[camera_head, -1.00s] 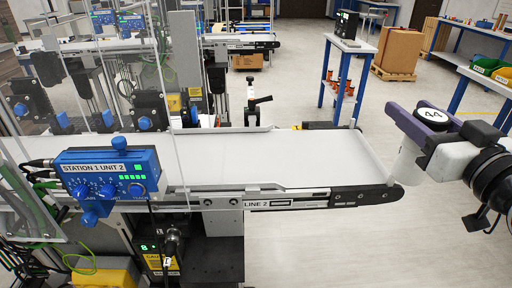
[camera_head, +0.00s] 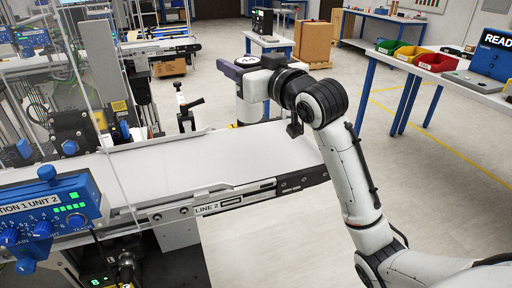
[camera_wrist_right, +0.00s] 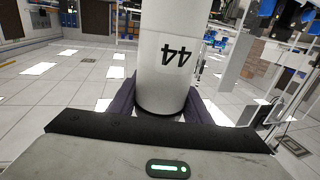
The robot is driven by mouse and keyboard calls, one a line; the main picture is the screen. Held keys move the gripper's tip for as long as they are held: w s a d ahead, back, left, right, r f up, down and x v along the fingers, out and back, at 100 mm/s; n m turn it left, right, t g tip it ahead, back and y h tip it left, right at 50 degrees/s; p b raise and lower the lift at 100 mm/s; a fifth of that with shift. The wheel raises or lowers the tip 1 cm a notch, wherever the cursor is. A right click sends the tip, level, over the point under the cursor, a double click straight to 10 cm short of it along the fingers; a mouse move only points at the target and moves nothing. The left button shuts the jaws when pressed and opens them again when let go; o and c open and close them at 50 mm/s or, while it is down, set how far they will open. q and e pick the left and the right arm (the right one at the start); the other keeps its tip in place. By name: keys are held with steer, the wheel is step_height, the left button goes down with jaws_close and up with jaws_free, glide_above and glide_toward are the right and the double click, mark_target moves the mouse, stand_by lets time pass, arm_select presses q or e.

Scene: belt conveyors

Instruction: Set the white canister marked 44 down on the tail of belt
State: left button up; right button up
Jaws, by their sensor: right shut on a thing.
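The white canister (camera_head: 251,105) has a dark top with a white disc marked 44. It is upright in my right gripper (camera_head: 238,72), whose purple fingers are shut on it. In the right wrist view the canister (camera_wrist_right: 163,70) fills the middle between the fingers (camera_wrist_right: 160,108), with its 44 upside down. The LINE 2 belt (camera_head: 190,160) has a bare pale surface. In the head view the canister appears at the far edge of the belt's right end; I cannot tell whether it touches. My left gripper is not in view.
The blue STATION 1 UNIT 2 control box (camera_head: 50,212) stands at the belt's near left. A black clamp handle (camera_head: 186,105) rises beyond the belt's far side. A bench (camera_head: 440,88) with colored bins stands back right. The belt surface is clear.

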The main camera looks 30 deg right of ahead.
steer(key=d+f+m+h, duration=0.1)
steer(key=d+f, duration=0.2)
steer(key=f, duration=0.6)
steer(key=shift+d+b, duration=0.2)
steer(key=shift+b, duration=0.2)
steer(key=o, duration=1.2)
steer(key=shift+f, duration=0.15)
steer(key=shift+o, duration=0.2)
